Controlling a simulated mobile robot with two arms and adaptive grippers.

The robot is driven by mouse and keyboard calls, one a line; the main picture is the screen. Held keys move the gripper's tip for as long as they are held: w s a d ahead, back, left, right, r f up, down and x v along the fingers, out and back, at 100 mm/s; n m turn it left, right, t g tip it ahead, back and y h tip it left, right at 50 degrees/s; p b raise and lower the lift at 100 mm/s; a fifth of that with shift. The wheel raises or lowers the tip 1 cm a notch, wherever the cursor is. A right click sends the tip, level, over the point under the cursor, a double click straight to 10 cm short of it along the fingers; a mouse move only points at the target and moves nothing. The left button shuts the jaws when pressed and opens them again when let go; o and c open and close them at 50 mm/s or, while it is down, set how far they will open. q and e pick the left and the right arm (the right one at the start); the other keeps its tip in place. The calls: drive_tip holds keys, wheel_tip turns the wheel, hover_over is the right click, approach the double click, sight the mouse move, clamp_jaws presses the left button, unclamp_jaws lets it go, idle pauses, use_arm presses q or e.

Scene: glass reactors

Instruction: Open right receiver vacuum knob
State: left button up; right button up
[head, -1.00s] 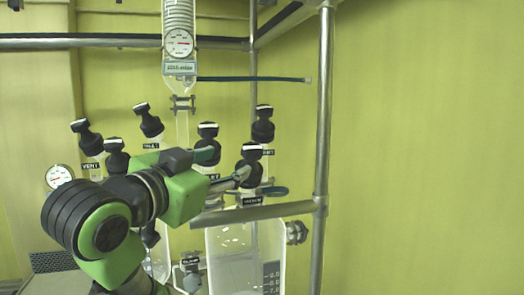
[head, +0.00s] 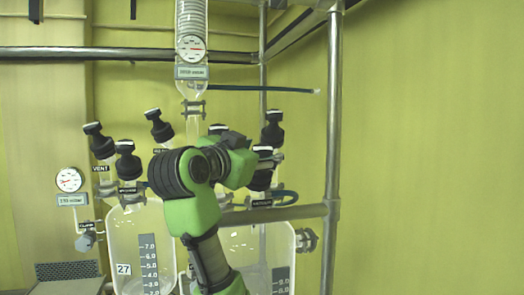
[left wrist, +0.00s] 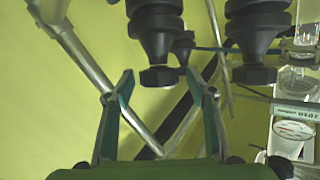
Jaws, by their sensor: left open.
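The vacuum knob (head: 261,179) of the right receiver is black, above a small label reading like "VACUUM" (head: 262,203), over the right glass vessel (head: 248,245). My left gripper (head: 272,158) is at the knob's upper part and hides some of it. In the left wrist view my left gripper (left wrist: 157,75) is open, one finger on each side of the end of a black knob (left wrist: 155,35), probably the vacuum one. I cannot tell whether the fingers touch it. My right gripper is not in view.
Another black knob (head: 272,130) stands just behind, and one (left wrist: 257,35) is beside the fingers in the left wrist view. More knobs (head: 127,160) stand left. A metal post (head: 333,150) rises at right.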

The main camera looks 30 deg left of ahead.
use_arm(q)
drive_tip(key=shift+w, duration=0.8)
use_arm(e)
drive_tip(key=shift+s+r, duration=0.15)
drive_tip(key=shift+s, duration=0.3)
use_arm(q)
drive_tip(key=c, duration=1.1)
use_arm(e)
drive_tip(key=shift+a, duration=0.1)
use_arm(q)
drive_tip(key=shift+n, duration=0.3)
drive_tip(key=shift+y, duration=0.5)
